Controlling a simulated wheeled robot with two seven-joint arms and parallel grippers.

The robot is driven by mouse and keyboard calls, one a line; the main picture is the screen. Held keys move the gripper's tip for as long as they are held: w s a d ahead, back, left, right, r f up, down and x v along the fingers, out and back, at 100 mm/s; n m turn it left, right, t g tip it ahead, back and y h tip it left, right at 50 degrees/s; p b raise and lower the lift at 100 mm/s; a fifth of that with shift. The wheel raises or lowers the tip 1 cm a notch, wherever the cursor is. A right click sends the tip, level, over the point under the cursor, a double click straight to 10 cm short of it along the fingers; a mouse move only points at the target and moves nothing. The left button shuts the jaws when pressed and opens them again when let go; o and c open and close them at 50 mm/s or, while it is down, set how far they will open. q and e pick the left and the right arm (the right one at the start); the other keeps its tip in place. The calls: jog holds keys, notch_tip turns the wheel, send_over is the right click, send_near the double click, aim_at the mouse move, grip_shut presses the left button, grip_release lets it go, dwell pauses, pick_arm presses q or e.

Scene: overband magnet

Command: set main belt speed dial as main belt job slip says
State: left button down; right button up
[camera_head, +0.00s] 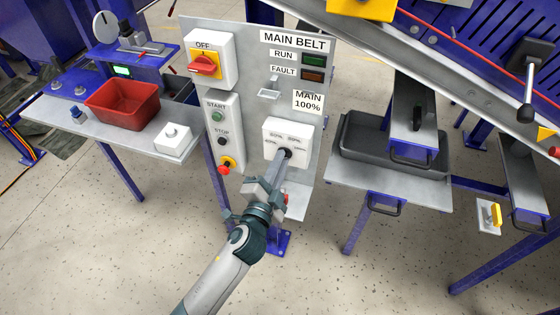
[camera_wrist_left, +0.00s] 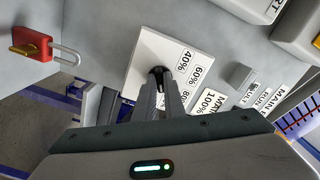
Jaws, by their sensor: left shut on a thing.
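The main belt speed dial (camera_head: 283,153) is a dark knob on a white box (camera_head: 301,133) with percent marks, on the lower part of the grey panel. My left gripper (camera_head: 284,160) is shut on the knob, reaching it from below. In the left wrist view the fingers (camera_wrist_left: 164,92) close on the dark knob, near the 40%, 60% and 80% marks; where the knob points cannot be told. The job slip (camera_head: 308,101) reads "MAIN 100%" and sits above the dial box; it also shows in the left wrist view (camera_wrist_left: 210,104). My right gripper is not in view.
The panel carries a red OFF switch (camera_head: 205,65), START and STOP buttons and a red emergency stop (camera_head: 224,170) left of the dial. A red padlock (camera_wrist_left: 31,46) hangs in the wrist view. A red bin (camera_head: 122,104) stands on the left table, a dark tray (camera_head: 350,140) on the right.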

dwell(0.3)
pick_arm(q)
jog(key=c, duration=1.8)
grip_release()
jog(key=shift+c, duration=0.2)
jog(key=shift+s, duration=0.1)
jog(key=b+v, duration=0.5)
jog(key=v, duration=1.2)
jog(key=shift+s, duration=0.1)
